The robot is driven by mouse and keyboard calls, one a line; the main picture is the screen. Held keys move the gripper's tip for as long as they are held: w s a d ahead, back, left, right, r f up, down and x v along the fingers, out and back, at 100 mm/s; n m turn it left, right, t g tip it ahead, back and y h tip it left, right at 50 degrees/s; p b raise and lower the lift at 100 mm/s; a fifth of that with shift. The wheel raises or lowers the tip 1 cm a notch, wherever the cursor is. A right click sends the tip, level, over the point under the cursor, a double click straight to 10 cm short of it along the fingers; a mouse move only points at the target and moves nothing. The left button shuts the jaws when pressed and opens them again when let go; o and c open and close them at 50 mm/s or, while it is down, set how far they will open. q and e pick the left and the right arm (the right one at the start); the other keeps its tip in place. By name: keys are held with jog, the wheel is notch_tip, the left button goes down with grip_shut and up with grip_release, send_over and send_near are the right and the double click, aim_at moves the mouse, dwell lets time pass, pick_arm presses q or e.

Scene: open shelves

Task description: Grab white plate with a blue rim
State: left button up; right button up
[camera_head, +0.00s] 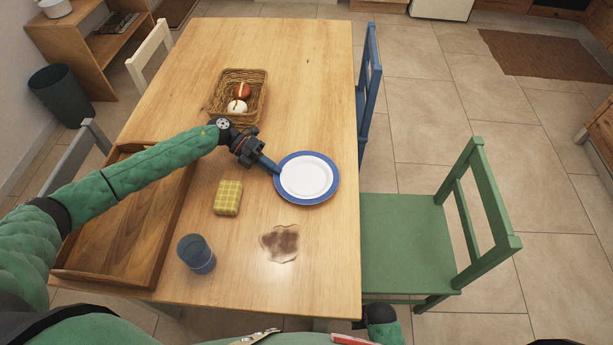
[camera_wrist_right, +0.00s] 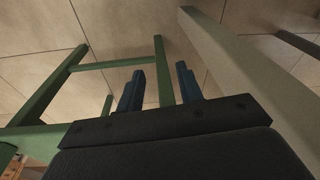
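The white plate with a blue rim (camera_head: 306,178) lies on the wooden table near its right edge. My left gripper (camera_head: 272,167) reaches in from the left. Its blue fingertip overlaps the plate's upper left rim in the head view. The fingers line up as one shape, so I cannot tell whether they are apart or closed on the rim. In the right wrist view my right gripper (camera_wrist_right: 159,85) has its two blue fingers apart with nothing between them. It points toward the floor and chair legs, away from the plate.
A yellow checked sponge (camera_head: 228,198), a blue cup (camera_head: 196,254) and a dark stain (camera_head: 280,243) are on the table's near part. A wooden tray (camera_head: 180,215) lies left, under my left arm. A wicker basket (camera_head: 256,112) stands beyond the gripper. A green chair (camera_head: 410,240) is at right.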

pick_arm(q)
grip_shut()
